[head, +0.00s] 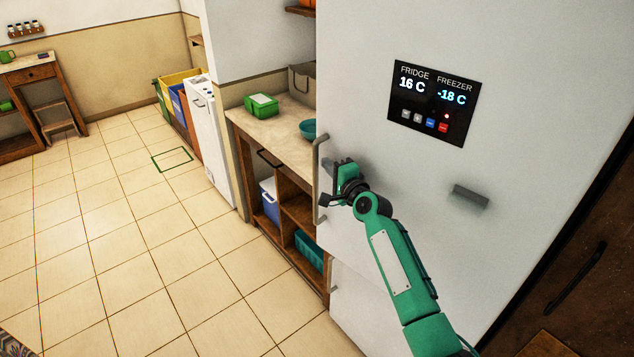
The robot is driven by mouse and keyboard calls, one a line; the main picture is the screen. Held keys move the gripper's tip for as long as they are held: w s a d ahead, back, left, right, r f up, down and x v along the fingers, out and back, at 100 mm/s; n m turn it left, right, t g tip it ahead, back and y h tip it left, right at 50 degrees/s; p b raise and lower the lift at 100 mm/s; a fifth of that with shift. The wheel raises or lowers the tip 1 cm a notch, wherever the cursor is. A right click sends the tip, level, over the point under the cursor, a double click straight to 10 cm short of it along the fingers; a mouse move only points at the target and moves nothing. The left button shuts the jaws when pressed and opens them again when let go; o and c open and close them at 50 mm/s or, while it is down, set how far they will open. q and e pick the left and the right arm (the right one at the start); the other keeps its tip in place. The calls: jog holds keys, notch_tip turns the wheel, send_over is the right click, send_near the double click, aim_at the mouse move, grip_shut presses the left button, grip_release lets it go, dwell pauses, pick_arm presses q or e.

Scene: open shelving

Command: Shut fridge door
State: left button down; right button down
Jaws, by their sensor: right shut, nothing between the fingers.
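The fridge door (540,130) is a large white panel filling the right half of the head view. It carries a dark display (433,103) reading fridge 16 C and freezer -18 C. A grey vertical bar handle (318,180) stands at the door's left edge. My right gripper (337,185) is shut and empty, close to the door's face just right of the handle. I cannot tell whether it touches the door. No fridge inside shows, but I cannot tell whether the door is fully shut. My left gripper is out of view.
A wooden counter (275,118) with a green box (261,105) and a teal bowl (308,129) stands left of the fridge. A dark wooden cabinet (575,262) is at the right. The tiled floor (125,225) is clear at the left.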

jog(key=w+d+m+t+h+b, duration=0.1)
jog(key=w+d+m+h, duration=0.1)
jog(key=w+d, duration=0.3)
jog(key=shift+w+d+r+t+h+b, duration=0.25)
jog(key=shift+w+h, duration=0.25)
jog(key=shift+w, duration=0.6)
jog(key=shift+r, duration=0.1)
jog(key=shift+d, duration=0.1)
